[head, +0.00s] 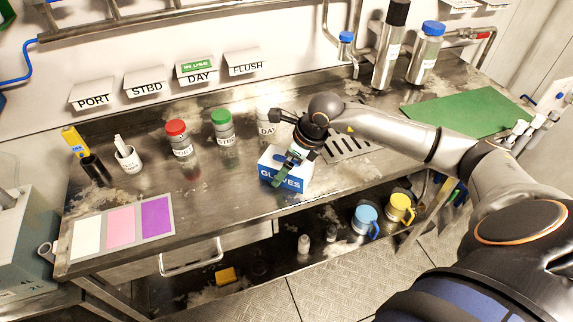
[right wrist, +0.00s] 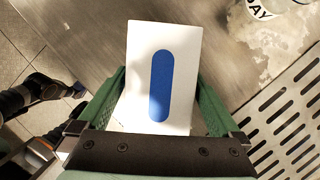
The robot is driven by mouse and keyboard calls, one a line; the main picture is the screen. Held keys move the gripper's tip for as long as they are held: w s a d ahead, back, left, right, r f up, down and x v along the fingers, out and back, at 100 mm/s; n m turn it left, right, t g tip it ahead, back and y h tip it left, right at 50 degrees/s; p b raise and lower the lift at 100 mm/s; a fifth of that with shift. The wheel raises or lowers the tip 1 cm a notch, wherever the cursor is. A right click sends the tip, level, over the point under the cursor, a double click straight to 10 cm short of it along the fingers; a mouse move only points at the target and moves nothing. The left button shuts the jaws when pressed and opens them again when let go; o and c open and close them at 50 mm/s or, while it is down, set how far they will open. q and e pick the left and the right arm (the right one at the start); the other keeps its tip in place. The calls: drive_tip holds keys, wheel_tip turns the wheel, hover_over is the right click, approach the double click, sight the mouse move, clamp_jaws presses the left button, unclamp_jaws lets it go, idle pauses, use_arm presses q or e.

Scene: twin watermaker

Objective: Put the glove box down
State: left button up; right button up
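The glove box (head: 284,173) is a white and blue carton marked GLOVES, near the front edge of the steel bench (head: 225,205). In the right wrist view its white top (right wrist: 140,60) with a blue oval slot faces the camera. My right gripper (head: 287,162) is over the box, with its green fingers (right wrist: 161,85) against two opposite sides. The box looks upright; I cannot tell whether its underside touches the bench. My left gripper is not seen in the head view.
Jars with a red lid (head: 175,127) and a green lid (head: 221,117) stand behind left; a DAY jar (head: 266,128) is behind the box. A slotted drain (head: 352,146) lies right, a green mat (head: 470,110) farther right. Bare bench lies left of the box.

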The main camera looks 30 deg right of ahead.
drive_tip(key=shift+r, duration=0.1)
drive_tip(key=shift+d+r, duration=0.1)
drive_tip(key=shift+r, duration=0.15)
drive_tip(key=b+v, duration=0.1)
drive_tip(key=v, duration=1)
drive_tip(key=shift+s+r, duration=0.15)
drive_tip(key=shift+r, duration=0.05)
